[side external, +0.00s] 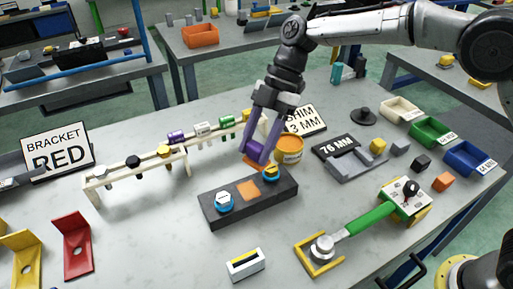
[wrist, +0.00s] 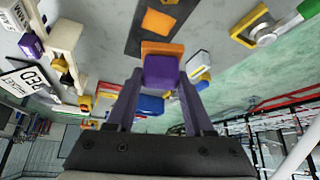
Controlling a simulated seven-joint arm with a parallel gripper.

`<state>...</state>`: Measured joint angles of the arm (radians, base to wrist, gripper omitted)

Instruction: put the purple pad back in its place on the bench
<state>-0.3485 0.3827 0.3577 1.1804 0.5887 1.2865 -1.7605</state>
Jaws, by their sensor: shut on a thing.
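My gripper (side external: 257,157) is shut on a purple pad (wrist: 161,72), which sits between its two purplish fingers in the wrist view. An orange band (wrist: 162,47) shows at the pad's far edge; I cannot tell whether it belongs to the pad. In the side view, the gripper is just behind the dark block (side external: 287,188), near its right end. That block has an orange square (side external: 248,190) on top, between a blue-and-white round piece (side external: 224,202) and a blue-and-yellow one (side external: 271,173). The gap between pad and block is hard to judge.
An orange tub (side external: 289,152) stands close right of the gripper. A cream rack (side external: 135,172) with coloured spools is to the left. A grey fixture (side external: 358,165) and a green-handled tool (side external: 370,219) are to the right.

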